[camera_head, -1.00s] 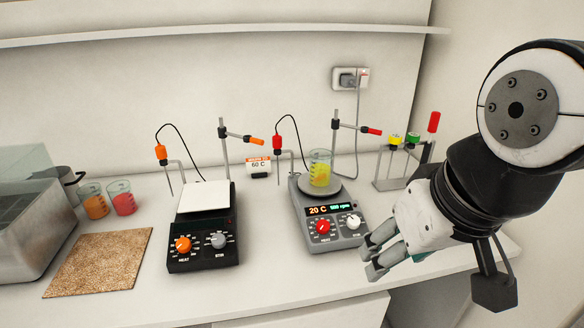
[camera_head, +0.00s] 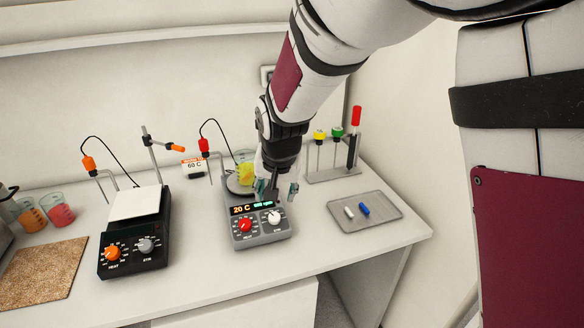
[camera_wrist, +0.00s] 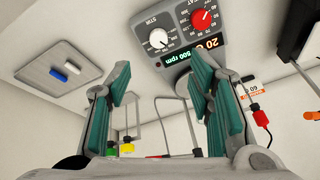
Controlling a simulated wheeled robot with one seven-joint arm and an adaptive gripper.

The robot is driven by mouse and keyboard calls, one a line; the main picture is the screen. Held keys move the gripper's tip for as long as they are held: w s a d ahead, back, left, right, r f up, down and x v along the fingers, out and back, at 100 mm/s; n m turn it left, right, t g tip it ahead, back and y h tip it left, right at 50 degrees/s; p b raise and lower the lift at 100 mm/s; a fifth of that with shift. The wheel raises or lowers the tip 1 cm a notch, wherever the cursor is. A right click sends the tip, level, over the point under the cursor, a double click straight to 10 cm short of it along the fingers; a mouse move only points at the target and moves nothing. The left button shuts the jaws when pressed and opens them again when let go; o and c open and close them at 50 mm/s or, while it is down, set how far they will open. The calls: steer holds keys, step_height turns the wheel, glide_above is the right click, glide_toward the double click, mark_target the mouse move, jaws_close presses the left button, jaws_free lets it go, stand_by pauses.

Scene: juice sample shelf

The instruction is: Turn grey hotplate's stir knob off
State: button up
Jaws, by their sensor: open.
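The grey hotplate (camera_head: 262,238) stands on the bench. Its white stir knob (camera_head: 274,217) is on the right of the front panel, beside the red heat knob (camera_head: 246,225). In the wrist view the stir knob (camera_wrist: 158,39) appears upside down, beyond the fingertips, and the display (camera_wrist: 180,60) reads 500 rpm. A beaker of yellow liquid (camera_head: 246,172) stands on the hotplate's plate, partly hidden by my arm. My gripper (camera_head: 276,190) is open and empty, pointing down just above and behind the panel. Its green-padded fingers (camera_wrist: 160,75) are apart, and I see no contact with the knob.
A black hotplate (camera_head: 134,255) with an orange knob stands to the left. A grey tray (camera_head: 375,220) with a white and a blue piece lies to the right. A rack (camera_head: 335,175) stands behind it. Probe stands and cables are behind the hotplates.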

mark_target(274, 218)
steer(key=b+x, duration=0.1)
steer(key=x, duration=1.4)
steer(key=shift+w+d, duration=0.1)
steer(key=shift+w, duration=0.1)
steer(key=shift+r, duration=0.1)
jaws_close()
